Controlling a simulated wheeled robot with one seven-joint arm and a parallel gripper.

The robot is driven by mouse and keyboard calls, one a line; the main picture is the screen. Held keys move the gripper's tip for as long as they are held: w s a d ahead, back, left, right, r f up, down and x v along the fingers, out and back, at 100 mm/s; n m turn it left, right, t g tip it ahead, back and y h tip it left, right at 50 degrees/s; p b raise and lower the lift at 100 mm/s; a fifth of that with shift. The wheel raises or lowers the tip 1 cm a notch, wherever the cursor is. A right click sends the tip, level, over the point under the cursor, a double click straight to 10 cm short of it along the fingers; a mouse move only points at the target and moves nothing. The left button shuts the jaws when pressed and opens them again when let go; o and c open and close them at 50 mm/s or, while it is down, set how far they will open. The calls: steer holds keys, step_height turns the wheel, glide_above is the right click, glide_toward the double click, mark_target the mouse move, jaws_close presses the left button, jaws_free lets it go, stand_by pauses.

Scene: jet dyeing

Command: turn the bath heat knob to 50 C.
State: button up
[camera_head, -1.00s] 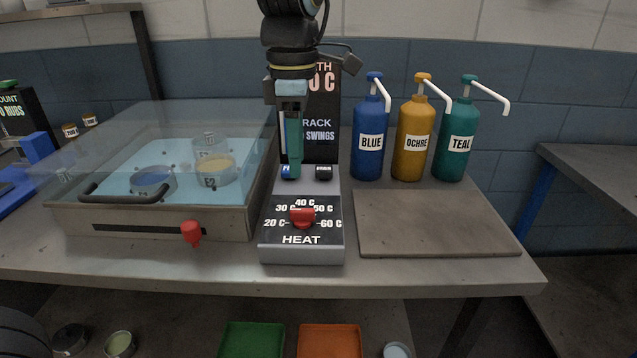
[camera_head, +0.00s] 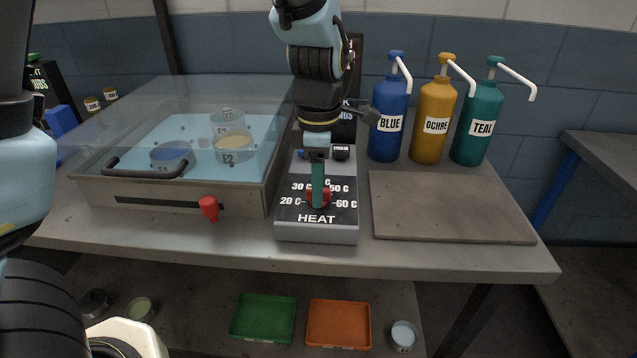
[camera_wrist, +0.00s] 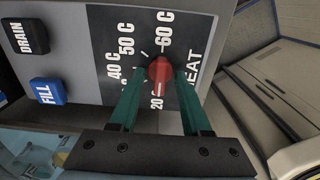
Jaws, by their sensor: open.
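The red heat knob (camera_head: 326,198) sits on the sloped panel of the heat box (camera_head: 317,232). Its dial runs from 20 C to 60 C. In the wrist view the knob (camera_wrist: 159,70) lies between the tips of my gripper's two green fingers. My gripper (camera_wrist: 160,76) is open, with a finger on each side of the knob; I cannot tell whether either touches it. In the head view my gripper (camera_head: 318,200) comes down from above and hides part of the knob and the 40 C label. I cannot tell for certain which mark the knob points to.
Black DRAIN (camera_wrist: 26,36) and blue FILL (camera_wrist: 48,91) buttons sit behind the dial. A clear-lidded bath (camera_head: 190,150) with a red knob (camera_head: 209,208) stands to the left. Blue, ochre and teal pump bottles (camera_head: 435,110) stand behind a bare board (camera_head: 450,207) at the right.

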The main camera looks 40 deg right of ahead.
jaws_close()
stand_by(0.3)
stand_by(0.3)
